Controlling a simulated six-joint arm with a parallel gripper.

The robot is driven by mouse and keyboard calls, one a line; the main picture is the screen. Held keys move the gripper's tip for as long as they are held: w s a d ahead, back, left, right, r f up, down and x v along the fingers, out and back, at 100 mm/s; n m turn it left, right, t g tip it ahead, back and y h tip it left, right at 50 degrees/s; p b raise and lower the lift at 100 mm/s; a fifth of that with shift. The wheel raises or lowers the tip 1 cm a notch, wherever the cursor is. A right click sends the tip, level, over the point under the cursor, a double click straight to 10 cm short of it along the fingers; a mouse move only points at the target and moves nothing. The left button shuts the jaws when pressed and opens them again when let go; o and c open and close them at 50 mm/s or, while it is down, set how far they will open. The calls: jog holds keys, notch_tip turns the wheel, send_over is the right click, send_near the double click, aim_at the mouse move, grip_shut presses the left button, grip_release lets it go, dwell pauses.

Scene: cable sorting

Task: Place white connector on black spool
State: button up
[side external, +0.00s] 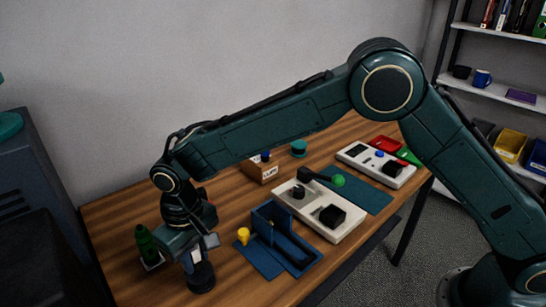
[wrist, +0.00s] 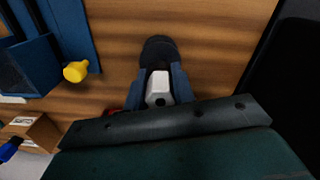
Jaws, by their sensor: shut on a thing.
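My gripper (side external: 197,256) points down over the left part of the wooden table. It is shut on the white connector, which shows between the two blue-grey fingers in the wrist view (wrist: 159,90). The black spool (side external: 202,280) stands upright directly under the gripper. In the wrist view, the spool (wrist: 160,47) is just beyond the connector, and the fingers overlap its near side. I cannot tell whether the connector touches the spool. The connector's lower end is hidden.
A green bottle (side external: 145,242) stands close on the left. A yellow knob (side external: 243,235) and a blue fixture (side external: 283,247) stand to the right. Further back are a white panel (side external: 296,207), a small brown box (side external: 262,171) and a teal cylinder (side external: 298,148).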

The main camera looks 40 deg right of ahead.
jog(key=shift+f, duration=0.7)
jog(key=shift+f, duration=0.15)
jog(key=o, duration=1)
notch_tip(320, 180, up, 12)
jog(key=shift+f, duration=0.1)
jog(key=shift+r, duration=0.3)
jog(key=shift+d, duration=0.1)
